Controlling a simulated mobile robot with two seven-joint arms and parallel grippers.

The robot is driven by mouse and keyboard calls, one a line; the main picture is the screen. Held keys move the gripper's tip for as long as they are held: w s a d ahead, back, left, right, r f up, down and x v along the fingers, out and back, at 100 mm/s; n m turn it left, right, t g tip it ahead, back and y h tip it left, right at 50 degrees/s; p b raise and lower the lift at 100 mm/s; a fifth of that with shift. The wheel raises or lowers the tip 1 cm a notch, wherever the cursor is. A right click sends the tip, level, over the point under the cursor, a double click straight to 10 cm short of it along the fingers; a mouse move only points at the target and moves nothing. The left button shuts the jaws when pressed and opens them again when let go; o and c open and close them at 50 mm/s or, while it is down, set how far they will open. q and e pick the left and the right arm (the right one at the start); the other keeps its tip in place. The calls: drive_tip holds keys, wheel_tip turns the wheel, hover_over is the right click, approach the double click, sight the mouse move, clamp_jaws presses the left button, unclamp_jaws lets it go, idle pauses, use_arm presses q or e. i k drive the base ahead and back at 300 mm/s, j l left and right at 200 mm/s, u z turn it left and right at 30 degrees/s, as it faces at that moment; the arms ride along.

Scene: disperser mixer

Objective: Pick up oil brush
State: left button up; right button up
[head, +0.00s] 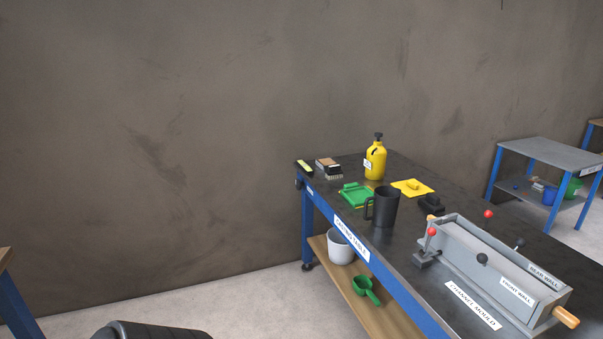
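A small block with a brown top and a pale, bristle-like lower edge (328,168) lies at the far left end of the dark-topped workbench (398,252). It looks like a brush, but it is too small to tell whether it is the oil brush. A black object (432,203) lies farther right on the bench, and its kind is unclear. Neither of my grippers shows in the head view.
On the bench stand a yellow bottle (375,161), a green tray (356,195), a yellow cloth-like piece (412,187), a dark jug (384,207) and a long grey mould (492,268). A white bucket (340,247) and green scoop (366,290) sit on the lower shelf.

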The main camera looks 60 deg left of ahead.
sight(334, 171)
drive_tip(key=u, duration=1.7)
drive_tip(key=i+z, duration=0.1)
drive_tip(key=z, duration=0.6)
drive_tip(key=i+j+z, duration=0.2)
drive_tip(key=j+z, duration=0.15)
drive_tip(key=i+j+z, duration=0.1)
drive_tip(key=j+z, duration=0.25)
drive_tip(key=i+j+z, duration=0.15)
drive_tip(key=j, duration=0.35)
drive_tip(key=j+z, duration=0.15)
drive_tip(key=j, duration=0.3)
drive_tip(key=i+j, duration=0.1)
drive_tip(key=j, duration=0.5)
drive_tip(key=i+j+z, duration=0.15)
drive_tip(key=j, duration=1.1)
